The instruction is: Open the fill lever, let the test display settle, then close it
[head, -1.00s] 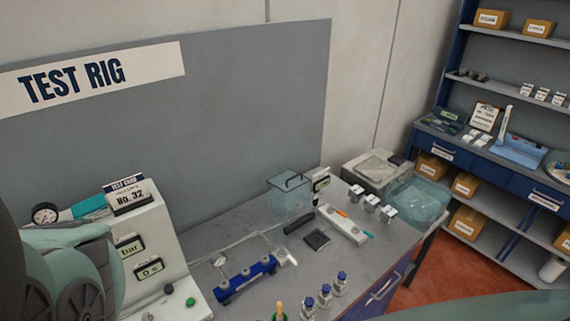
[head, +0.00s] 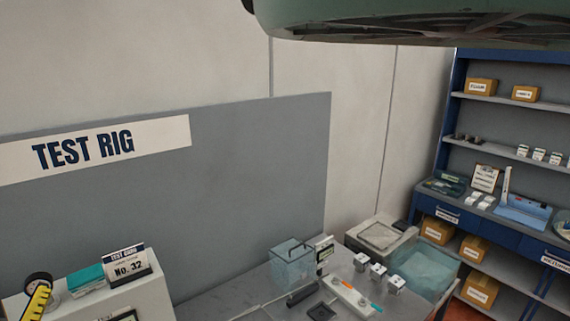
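The white test rig housing (head: 155,292) stands at the lower left, cut off by the bottom edge. Only the upper edge of one dark-framed display (head: 126,315) shows, so its reading cannot be read. A card marked No. 32 (head: 128,264) and a teal box (head: 86,279) sit on top. A round dark gauge (head: 38,280) stands left of them, partly covered by a yellow piece with black marks (head: 38,301) that I cannot identify. No fill lever can be made out. My gripper is not clearly in view; a green part of my own body crosses the top.
On the grey bench are a clear bin (head: 291,262), a white tray with small parts (head: 350,298), several white blocks (head: 378,273) and a dark square pad (head: 320,312). A blue shelf unit (head: 455,200) with boxes stands at the right.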

